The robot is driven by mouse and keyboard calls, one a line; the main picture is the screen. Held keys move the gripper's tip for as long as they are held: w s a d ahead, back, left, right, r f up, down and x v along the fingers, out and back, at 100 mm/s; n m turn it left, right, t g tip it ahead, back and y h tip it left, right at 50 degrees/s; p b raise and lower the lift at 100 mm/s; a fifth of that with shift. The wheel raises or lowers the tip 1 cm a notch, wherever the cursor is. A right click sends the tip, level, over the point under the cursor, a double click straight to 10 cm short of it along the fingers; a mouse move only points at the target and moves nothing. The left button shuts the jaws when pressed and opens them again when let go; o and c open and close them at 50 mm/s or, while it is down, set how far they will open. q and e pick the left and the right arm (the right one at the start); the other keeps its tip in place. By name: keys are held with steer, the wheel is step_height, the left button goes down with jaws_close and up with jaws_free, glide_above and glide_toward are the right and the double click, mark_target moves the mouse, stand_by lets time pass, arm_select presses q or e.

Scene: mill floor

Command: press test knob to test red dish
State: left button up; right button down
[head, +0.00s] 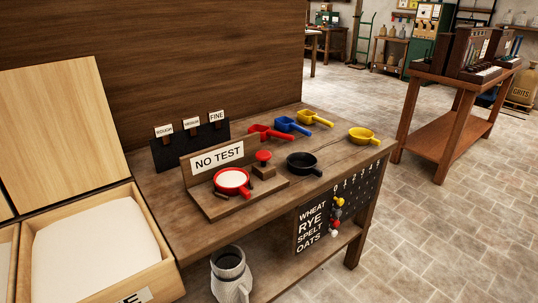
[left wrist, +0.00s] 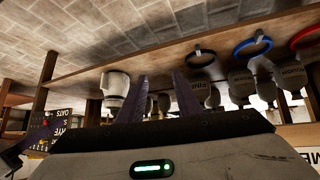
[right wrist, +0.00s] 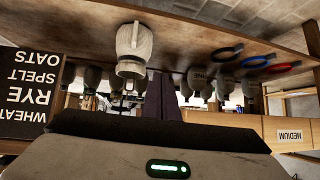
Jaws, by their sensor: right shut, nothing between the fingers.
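In the head view the red dish (head: 232,188), holding white contents, sits on the wooden test stand (head: 215,207) on the bench, its handle pointing to the lower right. The red test knob (head: 263,155) stands upright on a small block at the right of the stand. A sign (head: 217,158) behind the dish reads "NO TEST". Neither gripper shows in the head view. In the left wrist view my left gripper (left wrist: 162,90) has its fingers apart, with nothing seen held. In the right wrist view my right gripper (right wrist: 159,88) is shut and empty. Neither wrist view shows the dish or knob.
A black dish (head: 302,164) and a yellow dish (head: 362,135) stand right of the stand. Red (head: 270,132), blue (head: 291,125) and yellow (head: 315,118) scoops lie behind. A jug (head: 230,276) stands below the bench top. A flour bin (head: 156,255) is at left.

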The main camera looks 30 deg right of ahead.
steer(key=w+d+r+t+b, duration=0.1)
steer(key=w+d+r, duration=0.5)
steer(key=r, duration=0.5)
steer(key=w+d+r+m+t+b, duration=0.1)
steer(key=w+d+r+t, duration=0.1)
steer(key=w+d+r, duration=0.4)
steer(key=w+d+r+t+h, duration=0.1)
steer(key=w+d+r, duration=0.5)
steer(key=r, duration=1)
steer(key=shift+w+d+r+t+b, duration=0.25)
steer(key=shift+w+d+t+b, duration=0.15)
steer(key=shift+w+t, duration=0.4)
steer(key=shift+w, duration=0.15)
steer(key=p, duration=0.2)
glide_above(264, 156)
steer(key=s+d, duration=0.1)
steer(key=s, duration=0.1)
step_height(264, 156, down, 2)
steer(key=shift+h, duration=0.3)
steer(key=shift+w+f+b, duration=0.15)
steer(key=shift+f+b, duration=0.3)
steer(key=shift+f, duration=1.8)
